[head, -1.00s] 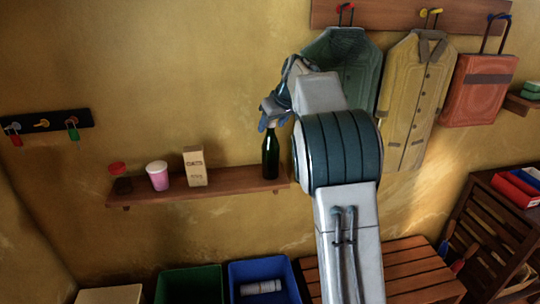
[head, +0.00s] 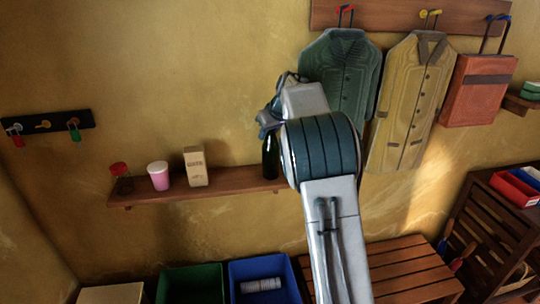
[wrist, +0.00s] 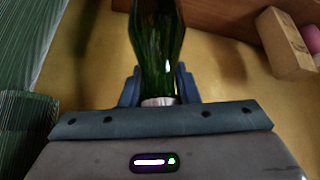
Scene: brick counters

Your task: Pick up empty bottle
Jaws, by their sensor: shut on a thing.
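A dark green glass bottle (head: 270,158) stands upright at the right end of the wooden wall shelf (head: 225,184). Its neck is hidden by my gripper (head: 269,122) in the head view. My gripper is shut on the bottle near its top. The wrist view shows the green bottle (wrist: 157,35) between the two blue fingers (wrist: 158,90). I cannot tell whether its base still touches the shelf.
The shelf also holds a red-lidded jar (head: 121,181), a pink cup (head: 158,176) and an oats box (head: 195,167). Green (head: 192,284) and blue (head: 250,267) bins stand below. A green jacket (head: 345,80) hangs close to the right of my arm.

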